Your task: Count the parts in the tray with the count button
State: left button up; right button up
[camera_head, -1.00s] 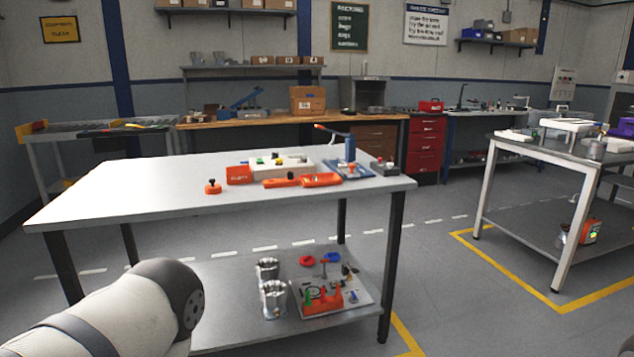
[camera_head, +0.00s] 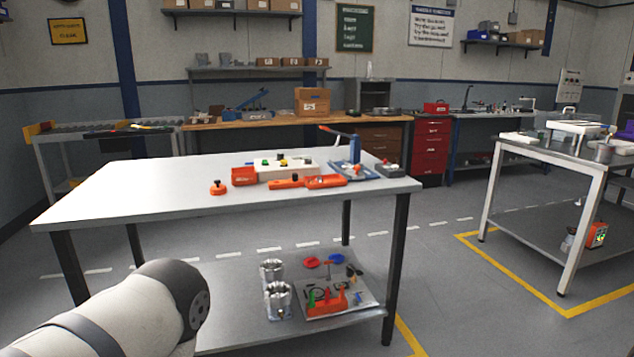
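A steel-topped table (camera_head: 130,190) stands in front of me. On its far right part is a white box with several coloured buttons (camera_head: 287,171). An orange bin (camera_head: 244,176) stands at its left end, and an orange tool-shaped tray (camera_head: 307,182) lies in front of it. A small orange piece with a black knob (camera_head: 218,188) stands alone to the left. I cannot tell which of these is the count button or the tray of parts. Part of my arm shows at the lower left. Neither gripper is in view.
The lower shelf holds two metal housings (camera_head: 278,300) and a grey board (camera_head: 352,297) with coloured pieces. A blue press (camera_head: 354,152) and a dark box (camera_head: 389,170) stand at the table's right end. Another table (camera_head: 566,155) stands right. The table's left half is clear.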

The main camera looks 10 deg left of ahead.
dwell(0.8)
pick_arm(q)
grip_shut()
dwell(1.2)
